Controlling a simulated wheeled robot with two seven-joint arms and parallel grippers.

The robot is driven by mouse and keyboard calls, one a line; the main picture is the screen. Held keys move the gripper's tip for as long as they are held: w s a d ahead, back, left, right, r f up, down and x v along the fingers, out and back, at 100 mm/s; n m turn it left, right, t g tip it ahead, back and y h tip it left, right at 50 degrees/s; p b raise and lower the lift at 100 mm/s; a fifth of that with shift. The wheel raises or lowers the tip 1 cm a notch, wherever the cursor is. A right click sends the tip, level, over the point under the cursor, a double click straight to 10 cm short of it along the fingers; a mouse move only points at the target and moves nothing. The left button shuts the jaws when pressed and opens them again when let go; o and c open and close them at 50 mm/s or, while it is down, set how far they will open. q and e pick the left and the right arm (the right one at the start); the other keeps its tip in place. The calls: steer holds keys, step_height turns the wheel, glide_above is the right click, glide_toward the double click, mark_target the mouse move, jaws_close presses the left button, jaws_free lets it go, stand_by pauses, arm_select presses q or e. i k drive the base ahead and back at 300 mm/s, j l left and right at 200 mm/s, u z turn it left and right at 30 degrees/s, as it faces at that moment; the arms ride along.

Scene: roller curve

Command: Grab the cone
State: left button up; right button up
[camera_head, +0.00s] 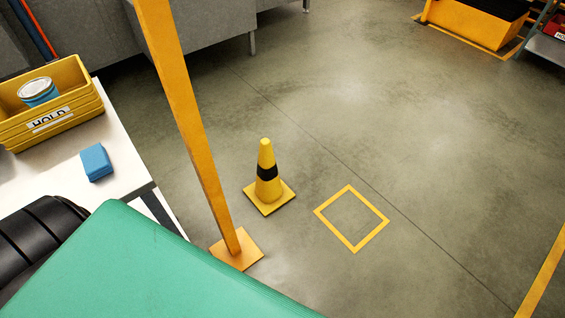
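The yellow cone (266,180) with a black band stands upright on its square yellow base on the floor, near the middle of the camera_head view. It stands just right of an orange post and is fully visible. Neither of my grippers is in view, and nothing touches the cone.
A yellow square outline (352,218) is marked on the floor right of the cone. The orange post (190,110) rises left of it. A white table (130,165) holds a yellow HOLD bin (50,118) and blue block (96,162). A green surface (150,270) fills the lower left.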

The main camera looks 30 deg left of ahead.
mark_target(270, 192)
steer(key=i+l+u, duration=0.15)
steer(key=i+u, duration=0.25)
steer(key=i, duration=0.2)
steer(key=i+l+u, duration=0.3)
steer(key=i+u, duration=0.15)
steer(key=i, duration=0.15)
steer(key=i+l+u, duration=0.4)
steer(key=i+l, duration=0.1)
